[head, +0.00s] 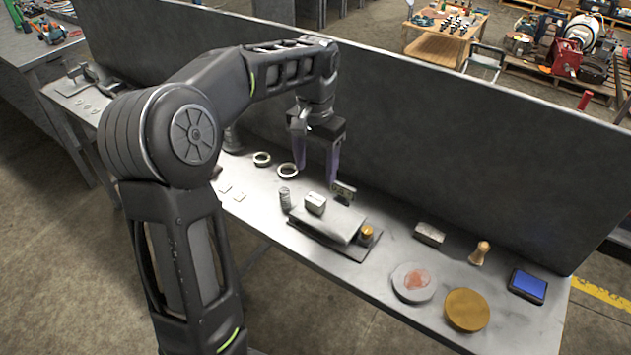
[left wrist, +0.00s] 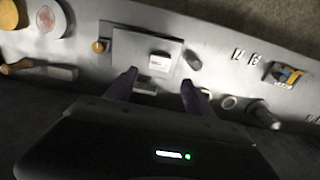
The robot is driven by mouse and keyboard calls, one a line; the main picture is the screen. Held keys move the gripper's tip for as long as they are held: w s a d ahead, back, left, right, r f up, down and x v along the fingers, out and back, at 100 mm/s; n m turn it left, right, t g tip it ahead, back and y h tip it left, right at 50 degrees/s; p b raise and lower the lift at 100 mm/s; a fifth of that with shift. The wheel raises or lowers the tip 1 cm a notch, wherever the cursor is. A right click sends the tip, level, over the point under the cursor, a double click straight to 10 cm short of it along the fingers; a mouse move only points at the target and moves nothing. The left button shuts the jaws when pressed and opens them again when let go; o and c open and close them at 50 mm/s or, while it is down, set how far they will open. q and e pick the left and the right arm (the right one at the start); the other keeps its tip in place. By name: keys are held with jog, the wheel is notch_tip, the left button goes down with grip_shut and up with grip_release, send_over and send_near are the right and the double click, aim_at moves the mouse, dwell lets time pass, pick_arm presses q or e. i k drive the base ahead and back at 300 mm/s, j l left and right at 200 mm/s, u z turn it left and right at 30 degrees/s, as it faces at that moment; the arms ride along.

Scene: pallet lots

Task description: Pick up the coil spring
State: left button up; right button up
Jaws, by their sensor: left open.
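The coil spring (head: 285,198) looks like a small grey ridged cylinder standing upright on the workbench, left of a flat metal plate. In the left wrist view it appears as a dark grey cylinder (left wrist: 194,60) just beyond the right-hand fingertip. My left gripper (head: 316,177) is open and empty, pointing down above the bench near the back edge of the plate. In the left wrist view, its fingers (left wrist: 159,77) frame a small metal block, and the spring lies outside the gap. My right gripper is not in view.
A tall dark panel (head: 450,150) closes the bench's back. Discs (head: 467,309) lie right.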

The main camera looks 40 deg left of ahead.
aim_at(285, 200)
jog(key=u, duration=1.45)
